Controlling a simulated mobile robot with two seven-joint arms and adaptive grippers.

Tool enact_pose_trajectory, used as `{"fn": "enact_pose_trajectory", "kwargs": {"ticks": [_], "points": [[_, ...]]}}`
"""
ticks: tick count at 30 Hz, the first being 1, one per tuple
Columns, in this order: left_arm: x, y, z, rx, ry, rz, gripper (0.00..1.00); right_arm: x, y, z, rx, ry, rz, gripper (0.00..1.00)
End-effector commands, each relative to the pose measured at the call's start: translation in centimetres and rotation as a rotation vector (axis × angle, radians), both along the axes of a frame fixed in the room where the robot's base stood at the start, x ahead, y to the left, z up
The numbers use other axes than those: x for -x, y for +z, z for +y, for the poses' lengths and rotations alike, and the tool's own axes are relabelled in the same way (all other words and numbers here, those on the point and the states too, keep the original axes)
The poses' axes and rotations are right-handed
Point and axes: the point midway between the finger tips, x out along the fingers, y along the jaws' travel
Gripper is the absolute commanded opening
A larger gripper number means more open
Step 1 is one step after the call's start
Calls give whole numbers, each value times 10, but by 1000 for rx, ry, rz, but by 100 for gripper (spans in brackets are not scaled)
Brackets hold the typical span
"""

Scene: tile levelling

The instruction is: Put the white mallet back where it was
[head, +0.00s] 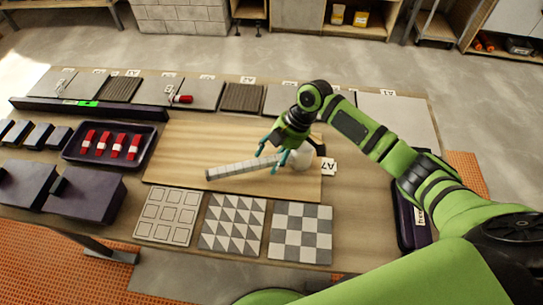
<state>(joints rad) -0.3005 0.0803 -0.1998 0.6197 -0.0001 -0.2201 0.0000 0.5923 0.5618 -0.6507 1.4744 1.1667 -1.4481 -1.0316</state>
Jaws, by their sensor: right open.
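The white mallet lies on the pale wooden board (190,140) in the middle of the table. Its long pale handle (230,169) points left, and its white rounded head (302,160) is at the right, partly hidden by my right gripper. My right gripper (273,156) is open, with its teal fingertips at the handle close to the head. I cannot tell whether the fingers touch it. My left gripper is not in view.
Grey tiles (200,95) with labels line the back edge; a red-handled tool (181,99) lies on one. A dark tray (75,157) with several red pieces and dark boxes (85,196) stand left. Patterned tiles (232,222) lie in front. A dark tray (405,228) is at the right.

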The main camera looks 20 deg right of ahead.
Motion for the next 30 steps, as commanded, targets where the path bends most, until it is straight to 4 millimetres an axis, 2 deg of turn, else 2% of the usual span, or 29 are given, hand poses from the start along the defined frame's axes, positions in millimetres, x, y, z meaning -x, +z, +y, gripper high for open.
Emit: {"fn": "enact_pose_trajectory", "kwargs": {"ticks": [15,21,30], "points": [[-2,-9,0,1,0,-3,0,1,88,-44,0,-1,-4,58],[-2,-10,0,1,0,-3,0,2,102,-51,-1,0,-1,58],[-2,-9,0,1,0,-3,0,2,103,-51,-1,0,-1,58]]}}
